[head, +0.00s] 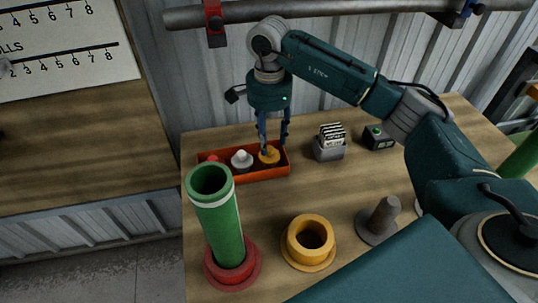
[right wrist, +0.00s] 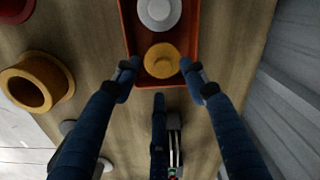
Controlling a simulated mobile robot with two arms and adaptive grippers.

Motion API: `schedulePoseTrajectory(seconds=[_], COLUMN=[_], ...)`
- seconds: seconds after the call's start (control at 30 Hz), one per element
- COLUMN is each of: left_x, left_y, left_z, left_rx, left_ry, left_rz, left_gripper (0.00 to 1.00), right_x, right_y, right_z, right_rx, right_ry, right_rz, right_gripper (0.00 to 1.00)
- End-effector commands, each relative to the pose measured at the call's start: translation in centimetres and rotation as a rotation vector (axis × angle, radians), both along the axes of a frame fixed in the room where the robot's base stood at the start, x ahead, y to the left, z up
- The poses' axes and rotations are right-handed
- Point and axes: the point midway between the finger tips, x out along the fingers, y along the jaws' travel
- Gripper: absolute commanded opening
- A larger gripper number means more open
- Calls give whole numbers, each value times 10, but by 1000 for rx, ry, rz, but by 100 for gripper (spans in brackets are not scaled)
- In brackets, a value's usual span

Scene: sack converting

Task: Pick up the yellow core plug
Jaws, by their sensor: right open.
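The yellow core plug (head: 269,156) sits at the right end of an orange-red tray (head: 262,174) on the wooden table. In the right wrist view the plug (right wrist: 162,59) is round with a raised centre, at the near end of the tray (right wrist: 127,22). My right gripper (head: 271,143) points down over the plug, its fingers open. In the right wrist view two blue fingertips of this gripper (right wrist: 160,78) stand either side of the plug's near edge, and a third finger is below. Whether any finger touches the plug cannot be told. My left gripper is out of view.
A white plug (head: 241,160) and a partly hidden red plug (head: 212,159) share the tray. A green tube (head: 222,225) stands in a red flanged base in front. A yellow flanged ring (head: 295,247), a grey peg (head: 383,216) and a card holder (head: 328,151) stand nearby.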

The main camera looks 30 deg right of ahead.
Motion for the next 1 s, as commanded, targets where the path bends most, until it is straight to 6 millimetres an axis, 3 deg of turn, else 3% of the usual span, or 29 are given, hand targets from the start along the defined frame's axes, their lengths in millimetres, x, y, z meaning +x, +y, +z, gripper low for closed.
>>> schedulePoseTrajectory(seconds=[0.23, 0.53, 0.77, 1.0], left_x=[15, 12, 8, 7], left_y=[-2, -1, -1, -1], left_z=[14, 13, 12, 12], left_rx=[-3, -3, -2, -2], left_ry=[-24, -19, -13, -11], left_rz=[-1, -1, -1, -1], left_gripper=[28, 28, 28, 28], right_x=[4, 4, 4, 4], right_y=[-2, -2, -2, -2], right_z=[-35, -42, -41, -41], right_rx=[0, 1, 1, 1], right_ry=[4, 1, 1, 1], right_rz=[0, 1, 1, 0], right_gripper=[43, 43, 0, 0])
